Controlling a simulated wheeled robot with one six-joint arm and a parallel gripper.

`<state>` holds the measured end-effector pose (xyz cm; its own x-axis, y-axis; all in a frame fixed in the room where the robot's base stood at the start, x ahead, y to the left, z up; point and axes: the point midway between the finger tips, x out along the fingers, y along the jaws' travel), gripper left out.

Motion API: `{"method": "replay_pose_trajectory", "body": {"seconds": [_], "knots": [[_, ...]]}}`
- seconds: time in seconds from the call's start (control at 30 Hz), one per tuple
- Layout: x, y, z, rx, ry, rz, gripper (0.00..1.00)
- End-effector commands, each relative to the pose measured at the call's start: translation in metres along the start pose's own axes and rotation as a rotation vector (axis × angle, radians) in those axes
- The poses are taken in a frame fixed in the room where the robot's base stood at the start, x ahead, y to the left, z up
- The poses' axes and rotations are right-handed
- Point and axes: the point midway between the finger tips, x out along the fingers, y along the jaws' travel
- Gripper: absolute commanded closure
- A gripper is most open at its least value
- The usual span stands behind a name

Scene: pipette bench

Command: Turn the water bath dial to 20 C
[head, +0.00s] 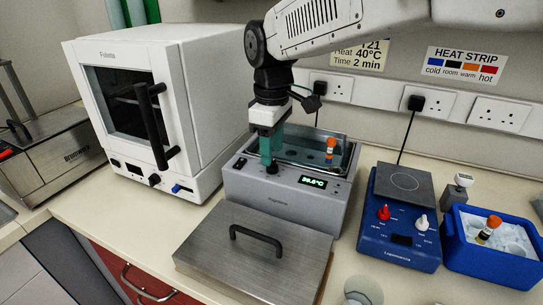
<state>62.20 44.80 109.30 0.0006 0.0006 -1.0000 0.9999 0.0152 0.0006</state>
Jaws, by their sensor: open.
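The grey water bath (300,207) stands mid-bench, its open basin at the back. Its green display (312,182) reads about 39.8 °C; the last digit is hard to read. The small black dial (272,169) is on the bath's top panel, left of the display. My gripper (271,160) points down with its teal fingers at the dial. The jaws are open. The fingers partly cover the dial, and I cannot tell whether they touch it. An orange-capped tube (330,148) stands in the basin.
A steel lid (215,255) with a black handle lies in front of the bath. A white oven (180,60) stands close on the left. A blue hotplate stirrer (400,240) and a blue ice box (500,262) with a tube are on the right.

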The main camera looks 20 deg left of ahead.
Motion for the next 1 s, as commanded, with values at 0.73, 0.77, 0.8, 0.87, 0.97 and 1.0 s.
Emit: {"method": "replay_pose_trajectory", "body": {"seconds": [0.73, 0.77, 0.8, 0.87, 0.97, 1.0], "knots": [[-0.047, 0.000, 0.000, 0.000, 0.000, 0.000, 0.53], [-0.047, 0.000, 0.000, 0.000, 0.000, 0.000, 0.53], [-0.047, 0.000, 0.000, 0.000, 0.000, 0.000, 0.53], [-0.047, 0.000, 0.000, 0.007, 0.000, 0.000, 0.53], [-0.046, 0.001, -0.001, 0.055, 0.003, 0.003, 0.53], [-0.038, -0.002, 0.003, 0.091, -0.009, -0.007, 0.53]]}}
